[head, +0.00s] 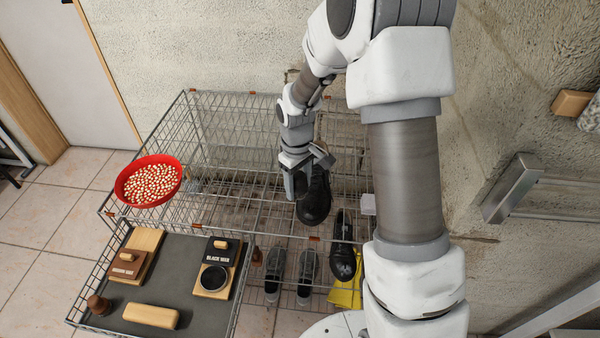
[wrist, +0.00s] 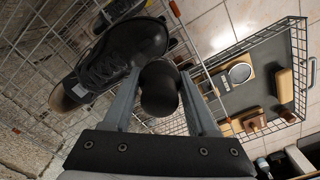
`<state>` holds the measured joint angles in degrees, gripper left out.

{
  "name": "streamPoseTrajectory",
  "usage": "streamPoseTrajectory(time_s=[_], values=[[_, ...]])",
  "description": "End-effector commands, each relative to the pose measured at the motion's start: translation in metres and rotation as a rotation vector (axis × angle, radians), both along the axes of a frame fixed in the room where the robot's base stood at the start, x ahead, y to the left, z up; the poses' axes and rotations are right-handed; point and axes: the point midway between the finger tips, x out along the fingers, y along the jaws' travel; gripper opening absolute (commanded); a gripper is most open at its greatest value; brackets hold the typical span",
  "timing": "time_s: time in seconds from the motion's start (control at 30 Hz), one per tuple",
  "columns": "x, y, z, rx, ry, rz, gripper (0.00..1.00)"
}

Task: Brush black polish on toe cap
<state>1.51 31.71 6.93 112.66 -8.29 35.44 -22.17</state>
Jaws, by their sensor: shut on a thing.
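A black lace-up shoe (head: 316,203) sits on the wire rack, its rounded toe cap toward the front. In the wrist view the shoe (wrist: 122,55) lies just left of my fingers. My gripper (head: 300,180) is above the shoe's left side. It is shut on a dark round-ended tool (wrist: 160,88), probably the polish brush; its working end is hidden. I cannot tell whether the tool touches the shoe. An open round tin of black polish (head: 214,278) stands on a wooden block in the grey tray, beside a box lettered BLACK WAX (head: 221,251).
The grey tray (head: 185,255) also holds a BROWN WAX box (head: 128,264), a pale block (head: 151,316) and a brown knob (head: 98,305). A red bowl (head: 148,181) stands at the rack's left. More shoes (head: 342,258) and a yellow cloth (head: 346,292) are lower right.

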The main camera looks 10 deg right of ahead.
Motion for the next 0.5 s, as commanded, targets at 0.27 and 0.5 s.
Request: streamPoseTrajectory(time_s=[0.27,0.5], values=[[0.002,0.003,0.022,0.000,0.000,-0.001,0.06],[0.002,0.003,0.022,0.000,0.000,-0.001,0.06]])
